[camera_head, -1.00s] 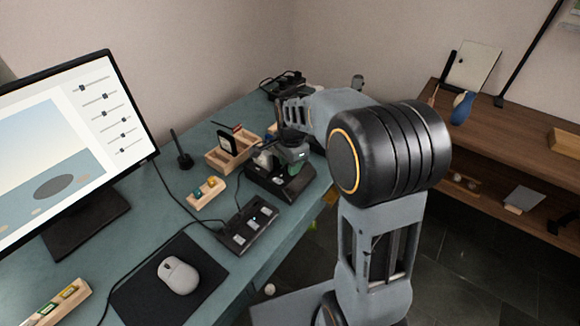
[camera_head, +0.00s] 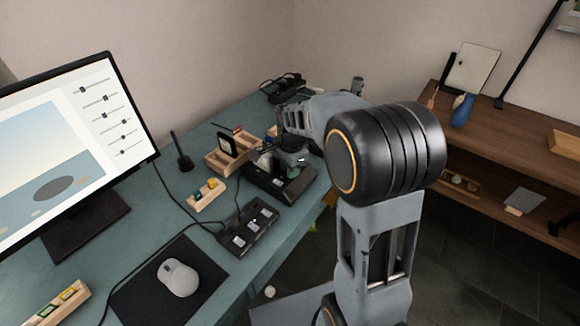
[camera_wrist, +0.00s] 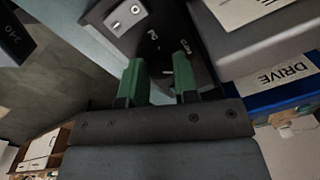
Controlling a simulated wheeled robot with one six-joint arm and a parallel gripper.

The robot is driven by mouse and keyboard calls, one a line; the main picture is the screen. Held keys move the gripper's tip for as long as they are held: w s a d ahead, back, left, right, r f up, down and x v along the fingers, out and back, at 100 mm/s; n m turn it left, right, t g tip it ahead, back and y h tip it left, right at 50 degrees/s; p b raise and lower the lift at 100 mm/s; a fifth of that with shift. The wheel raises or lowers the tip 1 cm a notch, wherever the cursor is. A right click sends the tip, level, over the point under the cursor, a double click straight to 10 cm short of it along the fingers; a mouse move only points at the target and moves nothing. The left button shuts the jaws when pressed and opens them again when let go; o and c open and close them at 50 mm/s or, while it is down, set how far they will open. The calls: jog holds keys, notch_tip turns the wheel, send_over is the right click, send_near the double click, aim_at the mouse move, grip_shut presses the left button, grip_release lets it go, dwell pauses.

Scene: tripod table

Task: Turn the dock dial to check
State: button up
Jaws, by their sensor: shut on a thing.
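The dock (camera_head: 262,186) is a black box near the table's right edge in the head view. It also shows in the wrist view (camera_wrist: 160,22), with a grey switch plate and small white markings on its dark face. My gripper (camera_head: 293,160) is over the dock, its jaws mostly hidden by my arm in the head view. In the wrist view the two green fingertips of my gripper (camera_wrist: 160,78) are down at the dock face, with a narrow gap between them. They are shut on the dial, which is dark and mostly hidden, so its setting cannot be read.
A black key panel (camera_head: 235,241) with a cable lies in front of the dock. A wooden organiser (camera_head: 219,163) and a small wooden block tray (camera_head: 208,198) stand to its left. In the wrist view a blue item labelled DRIVE (camera_wrist: 265,98) lies close by on the right.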

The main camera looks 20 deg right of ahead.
jog(key=m+p, duration=0.1)
jog(key=m, duration=0.2)
jog(key=shift+m, duration=0.4)
jog(key=o, duration=0.6)
jog(key=shift+o, duration=0.2)
notch_tip(320, 180, up, 14)
jog(key=p, duration=0.2)
jog(key=shift+s, duration=0.35)
